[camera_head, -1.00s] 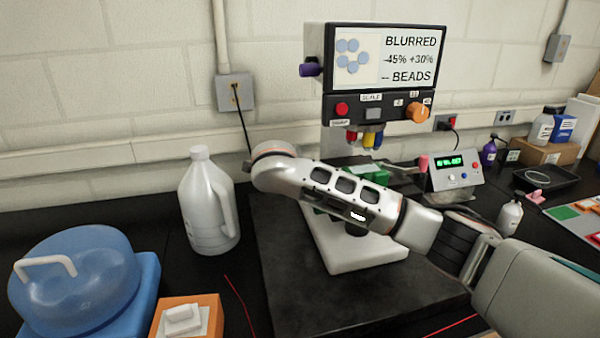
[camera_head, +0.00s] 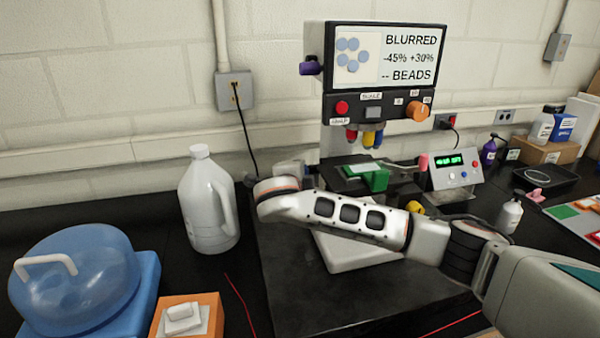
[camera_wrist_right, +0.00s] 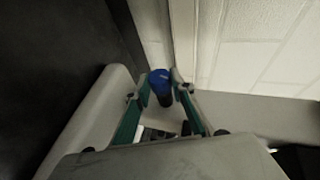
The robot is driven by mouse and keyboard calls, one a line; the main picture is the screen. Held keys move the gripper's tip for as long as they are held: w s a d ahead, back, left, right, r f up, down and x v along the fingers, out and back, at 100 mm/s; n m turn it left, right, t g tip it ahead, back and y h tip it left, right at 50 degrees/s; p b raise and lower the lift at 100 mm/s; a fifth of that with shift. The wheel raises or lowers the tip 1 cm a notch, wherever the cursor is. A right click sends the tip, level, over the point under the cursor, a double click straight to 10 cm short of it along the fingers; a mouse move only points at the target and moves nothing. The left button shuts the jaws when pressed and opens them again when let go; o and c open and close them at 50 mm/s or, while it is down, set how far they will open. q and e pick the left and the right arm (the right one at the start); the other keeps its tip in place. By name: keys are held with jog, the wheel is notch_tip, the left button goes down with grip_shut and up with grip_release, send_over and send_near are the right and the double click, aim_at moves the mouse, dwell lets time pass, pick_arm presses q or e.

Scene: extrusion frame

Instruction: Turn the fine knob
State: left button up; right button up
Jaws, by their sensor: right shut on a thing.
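In the right wrist view, a blue knob (camera_wrist_right: 160,84) sits between the fingertips of my right gripper (camera_wrist_right: 161,90), which is shut on it. No label shows on this knob. In the head view, my right arm crosses in front of the microscope, and its gripper and the blue knob cannot be made out. The microscope (camera_head: 345,107) has a screen (camera_head: 386,57) reading "BLURRED -45% +30% -- BEADS". A yellow knob (camera_head: 414,207) shows low on its right side. The green stage part (camera_head: 376,180) is visible above my arm. My left gripper is not in view.
A white jug (camera_head: 208,205) stands left of the microscope. A blue domed container (camera_head: 75,270) and an orange box (camera_head: 187,318) are at the front left. A control box (camera_head: 455,172) and a small white bottle (camera_head: 509,216) stand to the right.

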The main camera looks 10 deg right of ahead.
jog(key=o, duration=1.1)
jog(key=v, duration=1.2)
